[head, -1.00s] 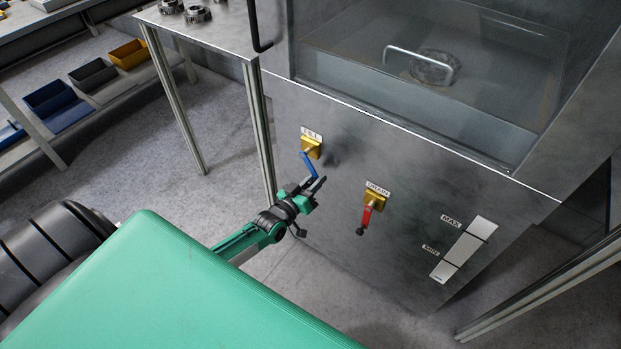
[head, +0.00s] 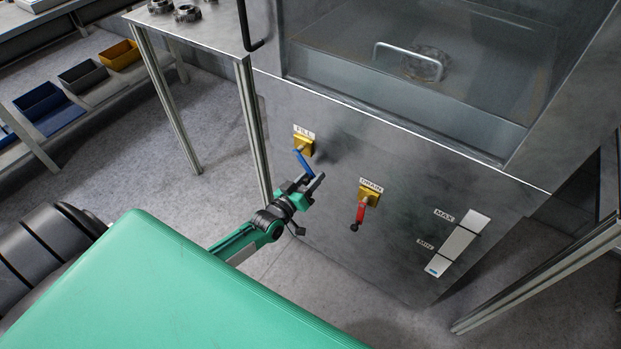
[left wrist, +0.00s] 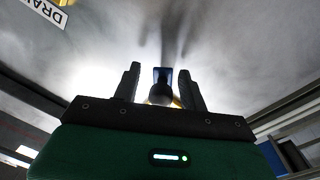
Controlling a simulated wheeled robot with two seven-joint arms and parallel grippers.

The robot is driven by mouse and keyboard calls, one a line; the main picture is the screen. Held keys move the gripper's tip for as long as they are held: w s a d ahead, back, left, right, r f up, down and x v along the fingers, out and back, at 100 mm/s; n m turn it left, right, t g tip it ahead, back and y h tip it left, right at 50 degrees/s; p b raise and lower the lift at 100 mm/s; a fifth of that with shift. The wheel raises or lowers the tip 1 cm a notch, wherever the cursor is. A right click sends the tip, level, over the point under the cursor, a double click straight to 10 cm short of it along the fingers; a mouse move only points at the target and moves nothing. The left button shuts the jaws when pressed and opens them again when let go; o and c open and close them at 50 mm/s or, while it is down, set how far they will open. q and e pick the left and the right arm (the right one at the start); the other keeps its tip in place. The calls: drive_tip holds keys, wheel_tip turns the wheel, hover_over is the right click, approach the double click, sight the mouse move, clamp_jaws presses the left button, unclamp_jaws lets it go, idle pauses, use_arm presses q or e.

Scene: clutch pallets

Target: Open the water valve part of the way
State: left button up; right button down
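The fill valve (head: 303,146) is a yellow square body with a blue lever (head: 304,162), under a FILL label on the steel cabinet front. The lever slants down to the right. My left gripper (head: 316,184) is at the lever's lower end. In the left wrist view the blue lever (left wrist: 163,76) and its dark round end lie between my left gripper's two fingers (left wrist: 160,84), with gaps on both sides. The gripper is open around it. A gauge (head: 457,243) marked MAX and MIN has a little blue at its bottom. My right gripper is out of view.
A drain valve (head: 369,194) with a red lever (head: 360,214) hanging down is to the right on the same panel. A metal table (head: 222,36) with legs stands to the left. Coloured bins (head: 48,108) sit on a shelf at far left.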

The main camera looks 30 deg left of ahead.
use_arm(q)
drive_tip(key=shift+s+a+f, duration=0.1)
drive_tip(key=shift+s, duration=0.45)
drive_tip(key=s+a, duration=0.1)
drive_tip(key=s, duration=1.1)
drive_tip(key=shift+s+a+f, duration=0.2)
drive_tip(key=shift+s+a, duration=0.1)
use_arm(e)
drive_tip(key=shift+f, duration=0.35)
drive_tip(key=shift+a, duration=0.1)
